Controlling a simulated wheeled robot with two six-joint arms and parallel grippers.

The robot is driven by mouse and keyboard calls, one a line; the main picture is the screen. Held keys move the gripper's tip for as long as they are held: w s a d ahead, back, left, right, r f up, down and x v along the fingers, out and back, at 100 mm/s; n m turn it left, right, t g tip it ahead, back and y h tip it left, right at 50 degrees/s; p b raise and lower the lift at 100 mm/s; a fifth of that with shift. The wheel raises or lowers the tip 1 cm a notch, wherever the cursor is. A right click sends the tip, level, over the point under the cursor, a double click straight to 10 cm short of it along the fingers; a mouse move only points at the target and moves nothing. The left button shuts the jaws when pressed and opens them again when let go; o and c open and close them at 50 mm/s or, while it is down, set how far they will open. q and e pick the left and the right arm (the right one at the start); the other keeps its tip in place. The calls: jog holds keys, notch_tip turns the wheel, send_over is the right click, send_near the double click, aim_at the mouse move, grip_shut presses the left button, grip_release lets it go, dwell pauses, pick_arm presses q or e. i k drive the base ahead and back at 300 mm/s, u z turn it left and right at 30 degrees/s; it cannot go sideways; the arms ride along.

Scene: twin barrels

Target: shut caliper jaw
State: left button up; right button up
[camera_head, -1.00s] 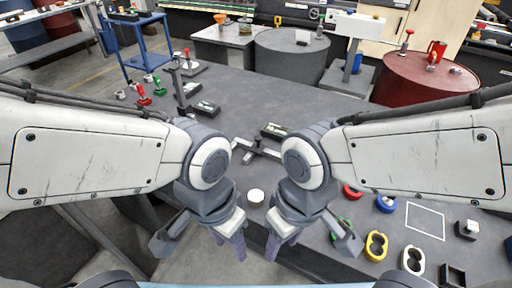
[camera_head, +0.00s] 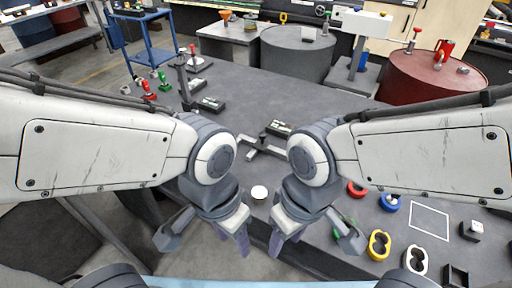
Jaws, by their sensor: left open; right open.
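A grey metal piece with crossing bars (camera_head: 262,147), which looks like the caliper, lies on the dark worktable (camera_head: 330,115) between my two arms, beside a small dark box with a light face (camera_head: 279,128). Its jaw gap is too small to make out. My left gripper (camera_head: 234,240) is open and empty, hanging fingers down near the table's front edge. My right gripper (camera_head: 285,243) is open and empty just right of it, also fingers down. Both are nearer to me than the grey piece and apart from it. My forearms hide parts of the table.
A white round disc (camera_head: 259,192) lies between my grippers. Red (camera_head: 356,189), blue (camera_head: 390,203) and yellow (camera_head: 379,245) parts lie on the right. Red and green clamp-like tools (camera_head: 148,90) stand at the back left. A dark red barrel (camera_head: 433,82) and a grey barrel (camera_head: 298,55) stand behind.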

aim_at(261, 145)
jog(key=u, duration=1.3)
jog(key=i, duration=1.1)
jog(key=z, duration=1)
